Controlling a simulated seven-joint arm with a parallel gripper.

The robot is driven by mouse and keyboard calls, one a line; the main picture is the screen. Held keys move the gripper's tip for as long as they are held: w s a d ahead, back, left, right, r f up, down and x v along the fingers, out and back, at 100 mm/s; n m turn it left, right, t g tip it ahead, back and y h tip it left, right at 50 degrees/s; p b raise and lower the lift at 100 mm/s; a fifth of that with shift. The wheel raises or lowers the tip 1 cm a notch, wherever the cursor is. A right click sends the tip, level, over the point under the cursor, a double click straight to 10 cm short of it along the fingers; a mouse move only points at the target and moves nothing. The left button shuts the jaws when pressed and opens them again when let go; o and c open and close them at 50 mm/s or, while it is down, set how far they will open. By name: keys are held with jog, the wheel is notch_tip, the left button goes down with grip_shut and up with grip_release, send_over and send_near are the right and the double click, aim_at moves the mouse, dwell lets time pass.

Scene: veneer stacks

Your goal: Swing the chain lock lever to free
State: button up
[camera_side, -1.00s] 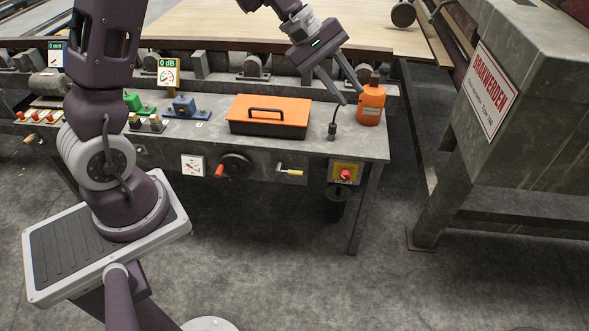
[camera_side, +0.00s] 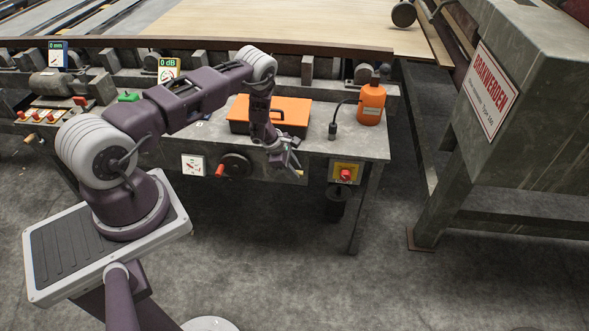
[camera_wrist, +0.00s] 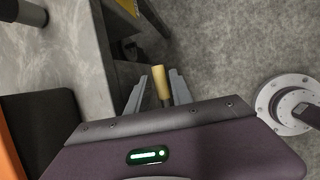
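The lever shows in the wrist view as a pale yellow handle (camera_wrist: 160,81) on a dark stem, standing out from the bench front. In the side view only a small bit of it (camera_side: 299,173) shows beside my gripper, and its mount is hidden. My gripper (camera_side: 286,161) is at the bench's front edge, just over the lever. In the wrist view my gripper (camera_wrist: 159,92) is open, with one finger on each side of the handle. A gap shows on the left; the right finger looks very close, and I cannot tell whether it touches.
An orange toolbox (camera_side: 292,107) stands on the bench behind my gripper. A red-handled wheel (camera_side: 236,165) is left of it, and a yellow box with a red button (camera_side: 345,172) is right. An orange bottle (camera_side: 371,105) stands at the bench's right end. The floor in front is clear.

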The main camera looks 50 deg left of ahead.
grip_shut()
jog(key=shift+w, duration=0.1)
dwell(1.3)
